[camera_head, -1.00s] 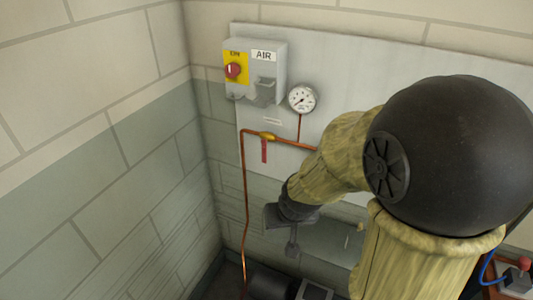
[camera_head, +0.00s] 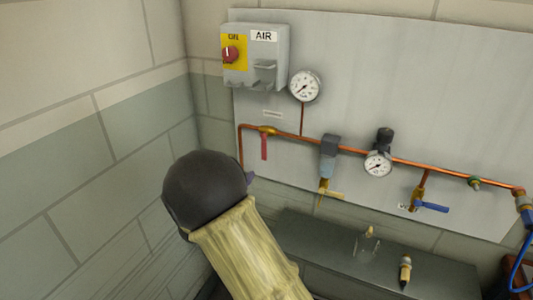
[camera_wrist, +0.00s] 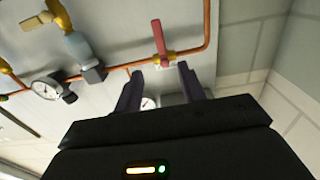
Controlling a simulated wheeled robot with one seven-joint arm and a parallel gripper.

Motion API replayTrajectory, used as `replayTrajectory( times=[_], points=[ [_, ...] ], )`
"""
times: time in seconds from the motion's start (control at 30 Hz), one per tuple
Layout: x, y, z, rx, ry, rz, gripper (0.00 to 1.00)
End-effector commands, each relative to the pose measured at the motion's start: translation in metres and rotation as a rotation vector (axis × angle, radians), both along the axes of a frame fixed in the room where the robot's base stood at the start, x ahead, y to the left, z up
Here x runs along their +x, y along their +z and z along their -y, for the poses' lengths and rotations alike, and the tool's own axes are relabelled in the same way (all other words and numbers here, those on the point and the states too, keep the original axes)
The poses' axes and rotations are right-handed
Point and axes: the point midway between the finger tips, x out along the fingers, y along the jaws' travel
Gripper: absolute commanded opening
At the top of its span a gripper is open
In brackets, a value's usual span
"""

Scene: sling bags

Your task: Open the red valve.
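The handle lies across the pipe's run. In the wrist view the red handle (camera_wrist: 159,40) shows beyond and between the tips of my gripper (camera_wrist: 160,72). My gripper's two dark fingers are spread with nothing between them, and they appear apart from the handle.
A grey switch box (camera_head: 279,62) with a red knob and a gauge (camera_head: 305,86) sit above the pipe. The copper pipe (camera_head: 345,149) runs right past a regulator (camera_head: 378,163) to a blue-handled valve (camera_head: 433,207). A grey bench (camera_head: 335,237) stands below. The block wall (camera_head: 110,120) closes the left.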

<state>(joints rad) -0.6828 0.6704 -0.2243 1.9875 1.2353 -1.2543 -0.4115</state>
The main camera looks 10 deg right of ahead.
Motion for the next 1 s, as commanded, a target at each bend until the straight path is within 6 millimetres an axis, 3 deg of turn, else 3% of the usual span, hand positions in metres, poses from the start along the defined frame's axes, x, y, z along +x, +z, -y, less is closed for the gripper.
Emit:
replayTrajectory(
  times=[0.47,1.0],
  points=[
    [0.009,0.002,0.008,0.001,-0.002,0.001,0.40],
    [0.082,0.003,0.062,-0.001,-0.004,0.001,0.40]
  ],
)
